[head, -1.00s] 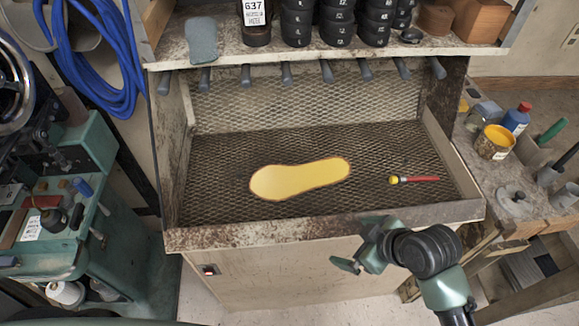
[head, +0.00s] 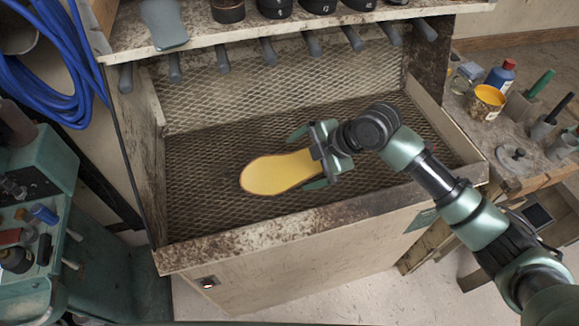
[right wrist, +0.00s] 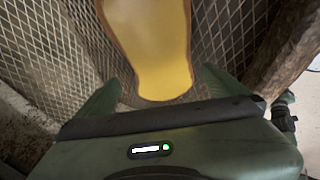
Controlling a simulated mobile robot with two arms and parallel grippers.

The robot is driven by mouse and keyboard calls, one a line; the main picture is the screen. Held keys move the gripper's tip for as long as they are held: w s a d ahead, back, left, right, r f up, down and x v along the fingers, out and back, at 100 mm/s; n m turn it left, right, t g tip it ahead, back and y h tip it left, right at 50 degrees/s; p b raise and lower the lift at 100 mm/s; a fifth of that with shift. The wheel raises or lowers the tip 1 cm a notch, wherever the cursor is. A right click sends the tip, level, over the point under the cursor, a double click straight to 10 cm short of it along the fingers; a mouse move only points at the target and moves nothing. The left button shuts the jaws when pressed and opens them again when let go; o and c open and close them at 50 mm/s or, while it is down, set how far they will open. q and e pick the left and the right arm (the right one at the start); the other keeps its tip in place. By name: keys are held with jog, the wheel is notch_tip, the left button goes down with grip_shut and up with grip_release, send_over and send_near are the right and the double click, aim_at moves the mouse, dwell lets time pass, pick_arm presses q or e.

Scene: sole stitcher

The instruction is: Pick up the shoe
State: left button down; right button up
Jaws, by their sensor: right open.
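The shoe shows as a flat yellow sole (head: 278,173) with a brown edge, lying on the mesh floor of the booth. My right gripper (head: 305,162) is over its right end, with one finger on the far side and one on the near side. The gripper's body hides that end of the sole in the head view. In the right wrist view the sole (right wrist: 152,50) runs up between the two green fingers (right wrist: 150,92), with a gap on each side. The right gripper is open and holds nothing. My left gripper is not in view.
The booth's rusty front lip (head: 300,232) and side walls stand around the mesh floor (head: 205,205). A shelf (head: 215,42) with dark handles under it overhangs the back. A bench with a yellow paint can (head: 487,101) and a blue bottle (head: 500,76) is at the right.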

aim_at(292, 167)
jog(key=p+x, duration=0.1)
jog(key=x, duration=0.3)
jog(key=shift+s+a, duration=0.1)
jog(key=shift+a, duration=0.05)
jog(key=shift+a+f, duration=0.2)
jog(key=shift+f, duration=0.15)
jog(key=shift+d, duration=0.1)
jog(key=c, duration=1.4)
jog(key=shift+c, duration=0.2)
notch_tip(292, 167, up, 20)
jog(key=b, duration=0.3)
